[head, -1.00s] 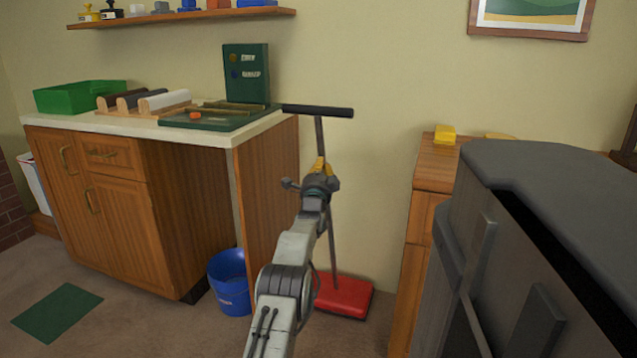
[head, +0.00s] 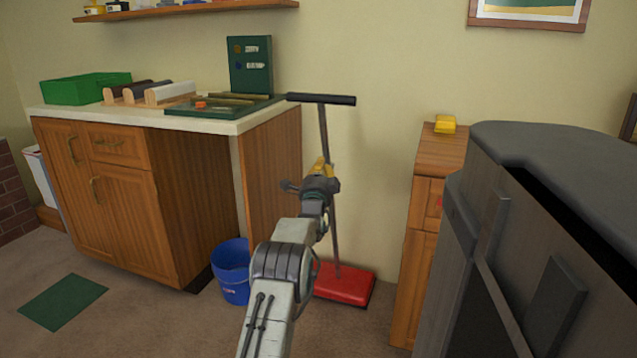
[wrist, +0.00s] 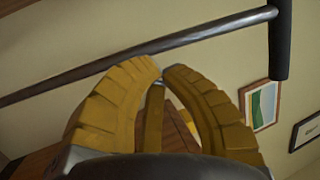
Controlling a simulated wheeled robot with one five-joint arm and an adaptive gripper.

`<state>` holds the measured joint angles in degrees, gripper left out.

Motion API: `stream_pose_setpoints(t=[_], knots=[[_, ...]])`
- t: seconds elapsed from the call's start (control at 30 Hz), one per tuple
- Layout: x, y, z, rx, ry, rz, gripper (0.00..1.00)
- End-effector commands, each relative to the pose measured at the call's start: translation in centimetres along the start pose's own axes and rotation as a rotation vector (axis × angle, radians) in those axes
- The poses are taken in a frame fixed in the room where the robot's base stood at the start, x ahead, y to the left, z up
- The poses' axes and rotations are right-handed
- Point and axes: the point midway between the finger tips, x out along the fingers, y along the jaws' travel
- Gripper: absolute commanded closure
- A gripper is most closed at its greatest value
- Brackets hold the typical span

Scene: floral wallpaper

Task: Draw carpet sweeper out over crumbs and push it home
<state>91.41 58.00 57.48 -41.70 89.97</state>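The carpet sweeper has a red head (head: 346,286) on the floor by the wall, between the cabinet and a wooden unit. Its thin shaft leans upright to a black crossbar handle (head: 321,99). My gripper (head: 320,163), with yellow fingers, is raised in front of the shaft. In the wrist view the fingertips (wrist: 163,70) come together with nothing seen between them. The shaft (wrist: 190,41) crosses just beyond the tips, with the dark handle (wrist: 280,40) at upper right. I cannot tell whether the tips touch the shaft. I make out no crumbs.
A blue bucket (head: 233,272) stands left of the sweeper, beside the wooden cabinet (head: 120,215). A green mat (head: 63,302) lies on the floor at left. The wooden unit (head: 410,275) stands right of the sweeper, with a yellow object (head: 445,124) on top.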

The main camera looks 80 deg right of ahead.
Motion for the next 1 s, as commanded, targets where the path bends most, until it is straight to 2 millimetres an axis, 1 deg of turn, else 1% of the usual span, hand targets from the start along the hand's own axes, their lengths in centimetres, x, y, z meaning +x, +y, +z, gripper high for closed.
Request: stream_pose_setpoints(t=[0.6,0.8,1.0], knots=[[-5.4,-0.1,0.0,0.0,0.0,0.001,1.0],[-6.5,-0.1,0.0,0.0,0.0,0.001,1.0],[-6.9,0.0,0.0,0.0,0.0,0.0,1.0]])
